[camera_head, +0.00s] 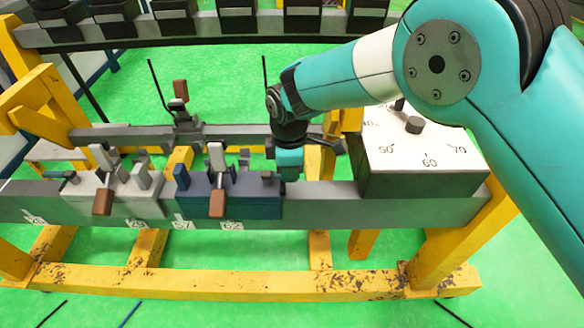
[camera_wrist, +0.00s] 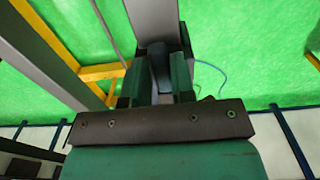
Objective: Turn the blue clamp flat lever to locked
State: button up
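The blue clamp (camera_head: 250,207) is a dark blue block on the front grey rail. A brown-handled lever (camera_head: 217,203) with a pale upright bracket stands at its middle, handle hanging toward the front. My gripper (camera_head: 289,172) points down at the clamp's right end, right of the brown handle. In the wrist view, the two teal fingers of my gripper (camera_wrist: 158,85) stand on either side of a dark blue upright piece (camera_wrist: 159,66). It may be the flat lever; I cannot tell whether the fingers press on it. In the head view my gripper hides that spot.
A white clamp (camera_head: 120,195) with a brown handle sits left on the same rail. A dial box (camera_head: 425,150) with numbers stands to the right, close to my arm. Another brown-handled clamp (camera_head: 180,110) is on the rear rail. Yellow frame beams (camera_head: 240,283) run below.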

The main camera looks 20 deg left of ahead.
jog(key=o, duration=0.3)
jog(key=shift+a, duration=0.1)
jog(key=shift+r, duration=0.15)
notch_tip(320, 180, up, 17)
jog(key=b, duration=0.3)
jog(key=shift+r, duration=0.1)
